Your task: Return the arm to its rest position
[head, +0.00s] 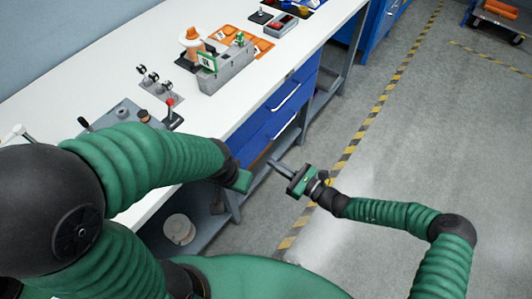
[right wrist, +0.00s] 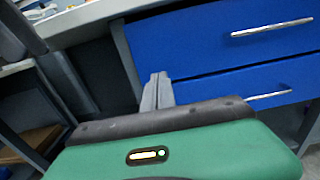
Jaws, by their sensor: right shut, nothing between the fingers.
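My right gripper (head: 275,164) is in front of the bench over the aisle side, in the middle of the head view. Its fingers are together and hold nothing. In the right wrist view the closed grey fingers (right wrist: 157,92) point toward the blue drawers. My left arm comes in from the left across the bench's near end. Its green gripper body (head: 240,181) shows near the bench's front edge, apart from the right gripper. Its fingers cannot be made out.
The white workbench (head: 255,105) carries a grey pulley fixture (head: 222,76), orange trays (head: 252,45) and small levers. Blue drawers (head: 284,110) are under it. A white bucket (head: 179,228) stands below. The grey floor (head: 410,130) at right is open, with a striped line.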

